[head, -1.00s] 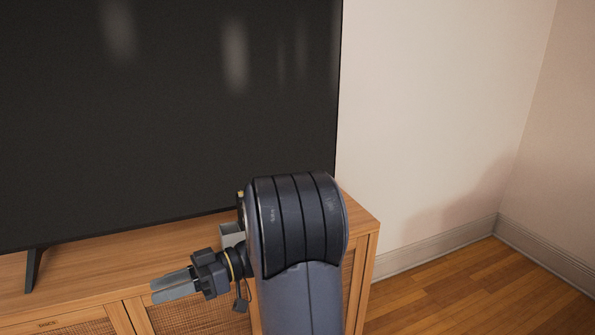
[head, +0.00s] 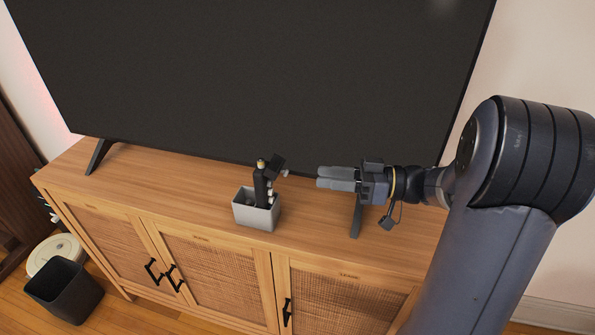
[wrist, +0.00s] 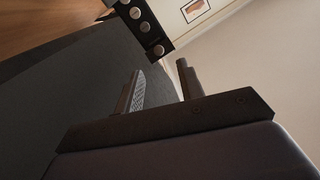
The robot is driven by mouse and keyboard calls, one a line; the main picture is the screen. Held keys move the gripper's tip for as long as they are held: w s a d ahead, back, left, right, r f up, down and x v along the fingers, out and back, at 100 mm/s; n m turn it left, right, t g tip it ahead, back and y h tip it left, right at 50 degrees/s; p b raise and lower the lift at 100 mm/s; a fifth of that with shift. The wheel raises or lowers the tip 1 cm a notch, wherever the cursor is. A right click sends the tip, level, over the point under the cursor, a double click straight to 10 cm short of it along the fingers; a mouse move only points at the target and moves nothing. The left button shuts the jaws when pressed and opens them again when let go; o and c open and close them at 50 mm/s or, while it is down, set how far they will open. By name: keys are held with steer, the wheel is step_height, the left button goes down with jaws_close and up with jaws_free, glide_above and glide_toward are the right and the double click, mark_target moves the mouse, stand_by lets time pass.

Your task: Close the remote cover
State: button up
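A small black upright remote-like object (head: 261,188) stands in a light grey box (head: 256,215) on the wooden cabinet, in front of the television. A dark flap-like piece (head: 277,162) sticks out to the right at its top; I take it for the open cover but cannot be sure. Pale parts show on its right side. My gripper (head: 325,178) is to the right of the box, pointing left, apart from the remote. In the wrist view its two fingers (wrist: 160,68) stand apart with nothing between them. A dark piece with silver round ends (wrist: 146,26) lies beyond; I cannot identify it.
The large television (head: 260,70) stands close behind the box, with its right foot (head: 357,216) below my gripper. The cabinet top (head: 170,170) is bare left of the box. A black bin (head: 64,290) and a round white item (head: 55,252) are on the floor at left.

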steer(key=x, duration=0.6)
steer(key=shift+w+a+p, duration=0.15)
steer(key=shift+a+p, duration=0.2)
steer(key=shift+p, duration=0.1)
jaws_close()
